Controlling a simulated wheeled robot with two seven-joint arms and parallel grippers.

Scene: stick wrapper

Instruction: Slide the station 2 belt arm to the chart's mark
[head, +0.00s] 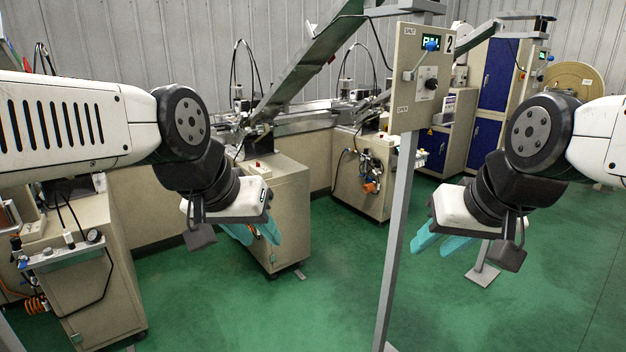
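The station 2 panel (408,75) is a beige plate on a grey post, with a "2" at its upper right. It carries a small lit green display (431,42), a blue-knobbed lever (431,46) and a black dial (431,84). A long sloped grey-green arm (312,62) rises behind it to the left; I cannot tell whether it is the belt arm. No chart or mark is readable. My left gripper (262,240) hangs over the floor left of the post, teal fingers apart and empty. My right gripper (432,251) hangs right of the post, also apart and empty.
The panel's post (396,240) stands between my grippers. Beige machine cabinets (275,215) line the left and back, with a metal rail (300,122) along them. Blue-doored cabinets (497,75) stand at the back right. The green floor (320,300) is clear in front.

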